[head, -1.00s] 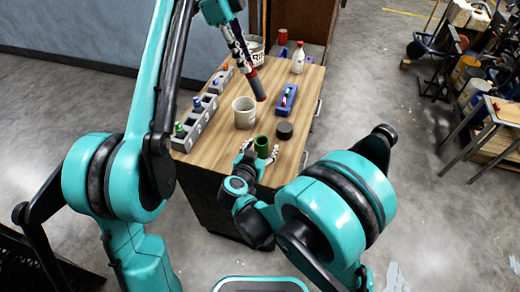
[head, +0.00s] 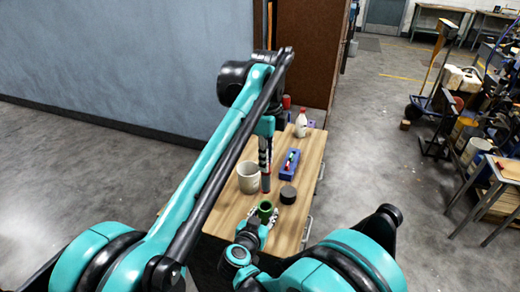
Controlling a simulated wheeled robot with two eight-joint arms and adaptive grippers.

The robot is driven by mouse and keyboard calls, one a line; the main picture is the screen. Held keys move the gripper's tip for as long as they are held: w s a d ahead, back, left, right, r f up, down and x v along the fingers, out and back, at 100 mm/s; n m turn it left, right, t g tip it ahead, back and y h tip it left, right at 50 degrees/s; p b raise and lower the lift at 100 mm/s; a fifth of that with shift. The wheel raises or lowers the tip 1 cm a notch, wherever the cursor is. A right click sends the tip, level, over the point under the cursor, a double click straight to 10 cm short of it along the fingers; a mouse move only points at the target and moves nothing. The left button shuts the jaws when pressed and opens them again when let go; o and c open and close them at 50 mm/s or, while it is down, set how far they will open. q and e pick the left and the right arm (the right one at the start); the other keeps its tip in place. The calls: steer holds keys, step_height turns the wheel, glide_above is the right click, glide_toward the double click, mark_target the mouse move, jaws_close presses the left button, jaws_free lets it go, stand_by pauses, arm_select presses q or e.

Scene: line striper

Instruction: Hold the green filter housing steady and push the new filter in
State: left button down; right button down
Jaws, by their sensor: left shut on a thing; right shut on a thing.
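The green filter housing (head: 265,208) stands near the front of the wooden-topped cabinet (head: 296,220). My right gripper (head: 262,215) is shut on it from the near side, its pale fingers around it. The new filter (head: 266,183), a dark cylinder with a reddish band, hangs nearly upright. My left gripper (head: 265,166) is shut on its upper part. The filter's lower end shows just above the housing's mouth in the picture and looks apart from it. I cannot tell their exact alignment in depth.
A black round piece (head: 288,195) and a blue tray (head: 290,163) with small coloured items are to the right. A white bottle (head: 301,125) stands farther back.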

mark_target(265, 174)
arm_select(q)
steer(key=shift+f, duration=2.75)
step_height(265, 174, down, 10)
stand_by(4.7)
